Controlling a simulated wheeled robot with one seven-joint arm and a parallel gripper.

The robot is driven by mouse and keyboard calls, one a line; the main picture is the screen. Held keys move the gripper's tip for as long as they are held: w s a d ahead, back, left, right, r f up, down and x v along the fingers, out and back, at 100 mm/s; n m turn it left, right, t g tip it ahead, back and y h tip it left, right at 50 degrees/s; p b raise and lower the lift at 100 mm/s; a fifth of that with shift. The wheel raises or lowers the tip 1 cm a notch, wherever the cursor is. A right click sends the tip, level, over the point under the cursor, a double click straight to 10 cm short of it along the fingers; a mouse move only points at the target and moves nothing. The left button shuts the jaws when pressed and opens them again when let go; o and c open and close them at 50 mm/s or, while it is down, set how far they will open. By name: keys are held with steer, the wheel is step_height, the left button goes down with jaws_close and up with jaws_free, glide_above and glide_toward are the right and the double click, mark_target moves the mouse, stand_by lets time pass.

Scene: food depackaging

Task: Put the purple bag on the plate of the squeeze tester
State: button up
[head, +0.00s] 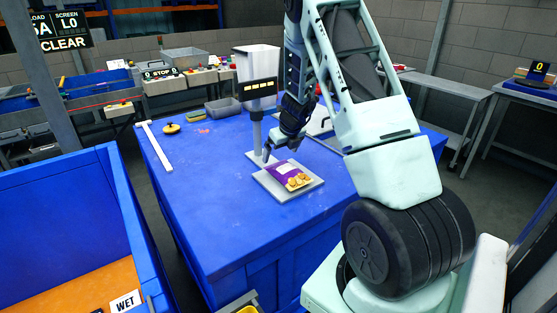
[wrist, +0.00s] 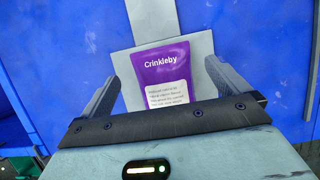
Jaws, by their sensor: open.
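The purple bag (head: 283,169), with yellow snack pictures at one end, lies flat on the grey square plate (head: 312,191) of the squeeze tester (head: 257,118). In the wrist view the bag (wrist: 164,62) reads "Crinkleby" and lies on the plate (wrist: 203,50); its lower end is hidden by my gripper body. My gripper (head: 270,154) is at the bag's far left end, close above it. In the wrist view my gripper's (wrist: 165,84) two fingers are wide apart, one on each side of the bag, with gaps; neither appears to touch it.
The blue table (head: 215,215) has clear room left of and in front of the plate. A white T-shaped bar (head: 155,148) and a yellow-topped round object (head: 171,128) lie at its left. A blue bin (head: 65,225) stands at the left front.

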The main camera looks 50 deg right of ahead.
mark_target(286, 167)
steer(key=d+v, duration=0.1)
steer(key=v, duration=0.5)
steer(key=s+a+r+n+g+y, duration=0.1)
steer(key=a+r+n+y, duration=0.15)
steer(key=a+n, duration=1)
steer(key=s+a+r+n+g+y, duration=0.1)
steer(key=a+r+n+y, duration=0.35)
steer(key=a, duration=1.45)
steer(key=s+a+n+g+h, duration=0.2)
steer(key=s+a+n+h, duration=0.1)
steer(key=s+a+n, duration=0.8)
steer(key=s+a+n+h, duration=0.1)
steer(key=s+a+n, duration=0.2)
steer(key=s+n, duration=0.3)
steer(key=s+a+n+h, duration=0.1)
steer(key=s+a+n, duration=0.2)
steer(key=s+n, duration=0.4)
steer(key=r+n, duration=0.1)
steer(key=n, duration=0.4)
steer(key=shift+n, duration=0.3)
steer(key=shift+s+a+f, duration=0.15)
